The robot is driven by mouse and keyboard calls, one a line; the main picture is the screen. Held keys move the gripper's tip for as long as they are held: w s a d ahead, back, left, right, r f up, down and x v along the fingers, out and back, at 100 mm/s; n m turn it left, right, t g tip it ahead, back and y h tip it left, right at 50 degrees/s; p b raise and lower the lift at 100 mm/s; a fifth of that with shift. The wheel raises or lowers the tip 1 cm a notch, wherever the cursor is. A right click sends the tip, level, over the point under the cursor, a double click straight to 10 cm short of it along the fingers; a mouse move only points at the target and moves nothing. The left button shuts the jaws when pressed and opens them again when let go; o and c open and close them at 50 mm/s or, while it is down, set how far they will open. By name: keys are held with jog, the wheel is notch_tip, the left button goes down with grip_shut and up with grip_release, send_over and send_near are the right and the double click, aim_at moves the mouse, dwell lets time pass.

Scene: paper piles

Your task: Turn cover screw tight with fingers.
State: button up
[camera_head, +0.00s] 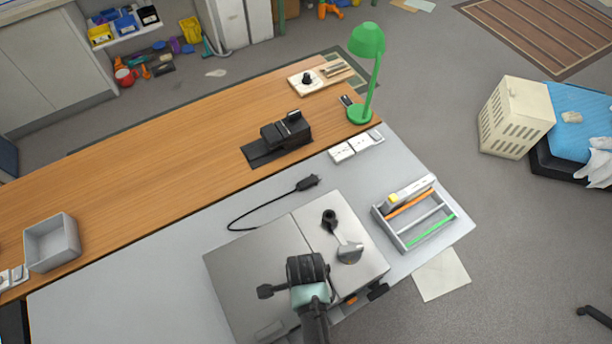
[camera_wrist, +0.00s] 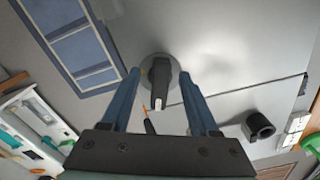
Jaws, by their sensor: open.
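A grey screw-like knob (camera_head: 349,252) with a round base and a raised grip sits on the metal cover (camera_head: 255,270) of a box on the grey table. In the wrist view the dark knob (camera_wrist: 158,88) stands between the two blue fingers of my gripper (camera_wrist: 160,74). The fingers are open, with gaps on both sides of the knob. Whether they reach down to its height I cannot tell. In the head view my gripper (camera_head: 308,270) is left of and nearer than the knob; its fingertips are hidden there.
A black cylinder (camera_head: 329,217) stands behind the knob and also shows in the wrist view (camera_wrist: 258,125). A divided tray (camera_head: 402,243) with orange and green items lies to the right. A black cable (camera_head: 262,208) lies behind. A green lamp (camera_head: 366,45) stands at the back.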

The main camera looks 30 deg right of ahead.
jog(key=shift+f, duration=0.45)
grip_shut()
jog(key=m, duration=0.2)
jog(key=m+p, duration=0.1)
jog(key=shift+w+d+r+m, duration=0.1)
jog(key=shift+w+m, duration=0.1)
jog(key=shift+m, duration=0.2)
jog(key=m+p, duration=0.1)
jog(key=m, duration=0.2)
jog(key=shift+d+m, duration=0.1)
jog(key=shift+m, duration=0.2)
jog(key=m, duration=0.5)
jog(key=shift+w+d+m+p, duration=0.1)
jog(key=shift+d+m+p, duration=0.1)
jog(key=shift+m+p, duration=0.15)
